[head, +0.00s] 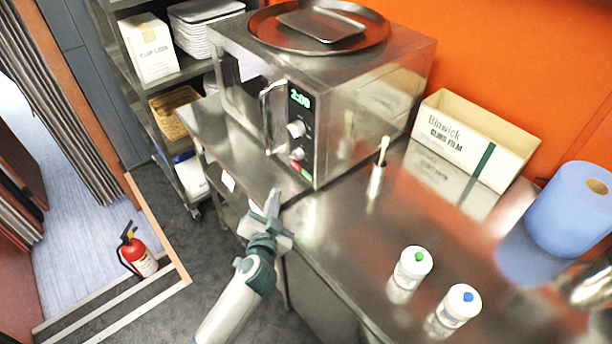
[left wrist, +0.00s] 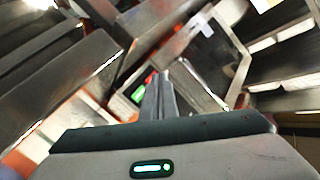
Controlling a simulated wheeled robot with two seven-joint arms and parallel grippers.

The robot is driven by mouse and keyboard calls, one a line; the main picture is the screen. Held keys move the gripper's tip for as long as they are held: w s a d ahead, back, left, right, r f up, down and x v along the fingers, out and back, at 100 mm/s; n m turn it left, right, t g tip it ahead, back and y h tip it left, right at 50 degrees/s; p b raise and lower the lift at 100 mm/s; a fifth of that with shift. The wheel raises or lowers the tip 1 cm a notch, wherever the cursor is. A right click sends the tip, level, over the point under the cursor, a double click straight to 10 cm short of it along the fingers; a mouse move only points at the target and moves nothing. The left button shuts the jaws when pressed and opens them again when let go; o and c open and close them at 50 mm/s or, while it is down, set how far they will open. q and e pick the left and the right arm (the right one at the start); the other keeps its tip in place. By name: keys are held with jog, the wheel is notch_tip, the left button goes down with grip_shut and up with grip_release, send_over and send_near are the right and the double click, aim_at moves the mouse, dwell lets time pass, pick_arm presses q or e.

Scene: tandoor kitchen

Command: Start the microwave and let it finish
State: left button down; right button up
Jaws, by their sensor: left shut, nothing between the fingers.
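The microwave (head: 340,120) is a steel box on the counter at the back, its front facing left. Its door with a vertical handle (head: 267,118) looks shut. The lit green display (head: 300,97) reads about 2:00. Below it are two round knobs (head: 296,129), then a small green and a red button (head: 296,166) at the panel's bottom. My left gripper (head: 273,197) is shut and empty, just in front of and below those buttons, apart from them. In the left wrist view the shut fingers (left wrist: 157,95) point toward the red and green spots.
A round tray (head: 375,35) lies on the microwave. A cup with a stick (head: 377,180) stands right of the panel. Two white bottles (head: 410,268), a cling film box (head: 475,138) and a blue roll (head: 570,212) are on the counter (head: 330,235). A shelf rack (head: 185,75) stands left.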

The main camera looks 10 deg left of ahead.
aim_at(307, 175)
pick_arm(q)
jog(key=w+d+b, duration=0.1)
jog(key=w+d, duration=0.3)
jog(key=w, duration=0.2)
jog(key=shift+d, duration=0.3)
dwell(1.1)
dwell(0.8)
jog(key=shift+w+d+b, duration=0.15)
jog(key=shift+b, duration=0.2)
